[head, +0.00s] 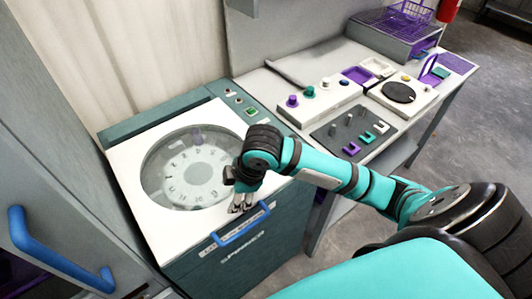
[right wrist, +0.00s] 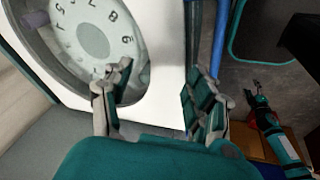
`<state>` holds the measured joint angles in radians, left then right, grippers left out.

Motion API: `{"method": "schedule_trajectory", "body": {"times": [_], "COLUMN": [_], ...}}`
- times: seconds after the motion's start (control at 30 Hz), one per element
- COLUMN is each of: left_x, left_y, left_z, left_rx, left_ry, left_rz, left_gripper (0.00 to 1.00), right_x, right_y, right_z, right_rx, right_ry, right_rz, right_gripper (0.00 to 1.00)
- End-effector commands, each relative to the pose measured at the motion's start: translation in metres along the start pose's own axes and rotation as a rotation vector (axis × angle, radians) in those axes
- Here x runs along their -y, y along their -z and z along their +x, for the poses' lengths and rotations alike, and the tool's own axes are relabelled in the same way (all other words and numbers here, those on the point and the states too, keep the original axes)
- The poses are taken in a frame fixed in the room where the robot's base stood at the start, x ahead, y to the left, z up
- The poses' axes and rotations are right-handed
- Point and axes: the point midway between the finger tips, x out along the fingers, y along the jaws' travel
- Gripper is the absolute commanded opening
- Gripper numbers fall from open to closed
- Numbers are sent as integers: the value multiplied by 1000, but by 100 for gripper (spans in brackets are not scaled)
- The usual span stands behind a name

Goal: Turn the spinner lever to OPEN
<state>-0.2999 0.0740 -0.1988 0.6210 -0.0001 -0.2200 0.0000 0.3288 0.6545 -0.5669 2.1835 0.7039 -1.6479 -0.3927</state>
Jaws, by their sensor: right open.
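The spinner is a white-topped, teal cabinet (head: 215,262) with a round clear window (head: 160,160) over a numbered dial; the dial (right wrist: 92,38) also shows in the right wrist view. A blue bar handle (head: 240,227), which looks like the lever, is on the cabinet's upper front edge. The label beside it is too small to read. My right gripper (head: 242,206) is just above the handle, over the front edge of the white top. Its fingers are spread and empty in the right wrist view (right wrist: 160,88), with the blue bar (right wrist: 219,38) beyond the right finger.
A control panel with a green button (head: 251,111) is at the spinner's back right. A bench on the right holds a knob box (head: 320,104), a grey plate with small blocks (head: 340,131) and a white device with a black disc (head: 400,92). A blue-handled cabinet (head: 60,190) stands left.

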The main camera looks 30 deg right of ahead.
Motion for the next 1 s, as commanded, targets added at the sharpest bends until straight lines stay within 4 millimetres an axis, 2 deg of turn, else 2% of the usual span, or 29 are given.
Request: {"method": "schedule_trajectory", "body": {"times": [0.03, 0.2, 0.33, 0.5, 0.67, 0.77, 1.0], "left_x": [1, 2, 2, 4, 5, 5, 5], "left_y": [0, 0, 0, -1, -1, -1, 0], "left_z": [0, 0, 0, 0, -2, -4, -12], "left_rx": [0, 0, 0, 1, 2, 2, 2], "left_ry": [1, 2, 2, 4, 6, 6, 6], "left_rz": [0, 1, 2, 3, 4, 4, 5], "left_gripper": [58, 58, 58, 58, 58, 58, 58], "right_x": [-26, -83, -114, -131, -132, -132, -130], "right_y": [-8, -40, -65, -82, -86, -89, -100], "right_z": [-13, -58, -96, -124, -122, -109, -60], "right_rx": [42, 156, 208, 229, 230, 231, 230], "right_ry": [-14, 10, 31, 49, 57, 58, 59], "right_rz": [-65, -202, -232, -237, -237, -237, -236], "right_gripper": [58, 58, 58, 58, 58, 58, 58]}}
